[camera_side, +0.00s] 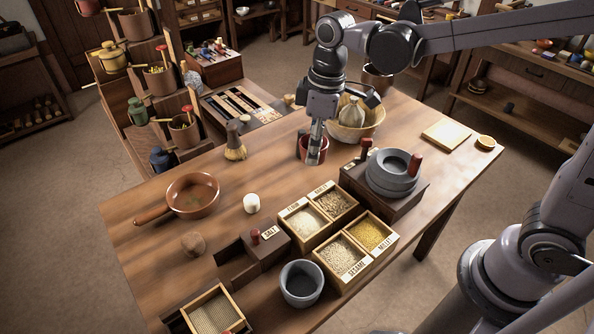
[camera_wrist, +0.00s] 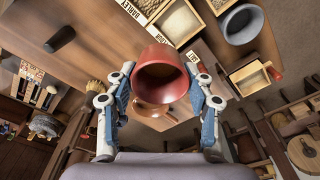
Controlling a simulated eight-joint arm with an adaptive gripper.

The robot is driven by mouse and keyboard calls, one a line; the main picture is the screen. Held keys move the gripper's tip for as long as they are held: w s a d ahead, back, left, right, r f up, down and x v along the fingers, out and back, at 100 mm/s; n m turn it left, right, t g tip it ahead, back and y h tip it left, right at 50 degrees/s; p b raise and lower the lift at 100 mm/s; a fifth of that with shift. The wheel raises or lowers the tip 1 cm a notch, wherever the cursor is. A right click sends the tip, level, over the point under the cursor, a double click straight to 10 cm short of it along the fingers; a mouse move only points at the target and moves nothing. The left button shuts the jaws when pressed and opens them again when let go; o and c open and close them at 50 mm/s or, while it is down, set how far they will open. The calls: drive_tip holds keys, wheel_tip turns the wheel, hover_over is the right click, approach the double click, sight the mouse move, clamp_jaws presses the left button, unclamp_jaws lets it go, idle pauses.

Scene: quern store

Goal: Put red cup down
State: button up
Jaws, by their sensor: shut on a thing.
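The red cup (camera_side: 304,147) is at the far middle of the wooden table (camera_side: 150,240), in front of a woven bowl. My gripper (camera_side: 315,152) comes down on it from above and is shut on it. In the wrist view the red cup (camera_wrist: 162,62) sits between the two fingers of my gripper (camera_wrist: 160,72), with its dark round opening towards the camera. I cannot tell whether the cup's base touches the table; the gripper hides part of the cup in the side view.
The woven bowl (camera_side: 372,131) stands close behind the cup. A stone quern (camera_side: 392,178) is to the right and grain boxes (camera_side: 345,262) are in front. A brush (camera_side: 235,150), a white candle-like piece (camera_side: 251,203) and a brown pan (camera_side: 193,194) lie left. Bare table shows between brush and cup.

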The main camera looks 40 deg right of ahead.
drive_tip(key=s+a+n+g, duration=0.1)
drive_tip(key=s+a+n, duration=0.6)
drive_tip(key=a, duration=0.4)
drive_tip(key=s+a+n, duration=0.5)
drive_tip(key=s+a, duration=0.5)
wheel_tip(320, 180, down, 11)
drive_tip(key=shift+w+y, duration=0.25)
drive_tip(key=shift+y, duration=0.05)
drive_tip(key=shift+a+f, duration=0.1)
drive_tip(key=shift+f, duration=5.3)
drive_tip(key=shift+f, duration=0.2)
drive_tip(key=o, duration=1.2)
drive_tip(key=shift+r, duration=0.15)
